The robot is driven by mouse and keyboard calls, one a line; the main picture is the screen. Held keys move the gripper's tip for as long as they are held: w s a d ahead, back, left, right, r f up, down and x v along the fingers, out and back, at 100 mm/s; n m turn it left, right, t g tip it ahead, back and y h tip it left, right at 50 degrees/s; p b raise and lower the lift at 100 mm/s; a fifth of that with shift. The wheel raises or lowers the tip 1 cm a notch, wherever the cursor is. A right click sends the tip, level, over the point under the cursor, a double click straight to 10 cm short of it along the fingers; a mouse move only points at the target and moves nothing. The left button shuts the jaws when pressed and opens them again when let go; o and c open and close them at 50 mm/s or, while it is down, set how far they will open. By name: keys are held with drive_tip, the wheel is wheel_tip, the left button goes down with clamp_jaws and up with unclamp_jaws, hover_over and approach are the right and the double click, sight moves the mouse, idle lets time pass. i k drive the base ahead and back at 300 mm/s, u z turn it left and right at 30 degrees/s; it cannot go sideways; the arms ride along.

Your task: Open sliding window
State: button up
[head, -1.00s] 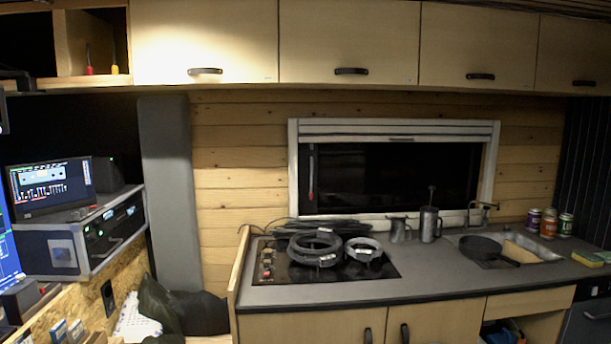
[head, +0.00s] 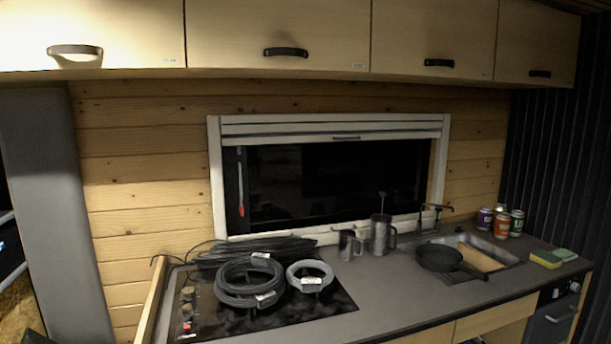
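The sliding window (head: 325,185) is set in the plank wall behind the counter. It has a white frame and dark glass. A rolled white blind or slat (head: 346,138) with a small dark pull runs along its top. A thin upright handle with a red end (head: 241,195) shows at the left side of the glass. I cannot tell from this view whether the pane is shut or slid. My gripper is not in the head view.
The counter (head: 405,285) below the window holds coiled cables (head: 249,281) on a dark hob, metal jugs (head: 381,235), a black pan (head: 440,258), a sink, cans (head: 502,224) and sponges (head: 546,259). Cupboards (head: 280,30) with dark handles hang above. A grey padded column (head: 55,210) stands left.

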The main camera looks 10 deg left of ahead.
sight(280, 186)
drive_tip(key=z, duration=0.05)
drive_tip(key=i, duration=0.65)
drive_tip(key=u, duration=0.7)
drive_tip(key=i, duration=0.6)
drive_tip(key=u, duration=0.65)
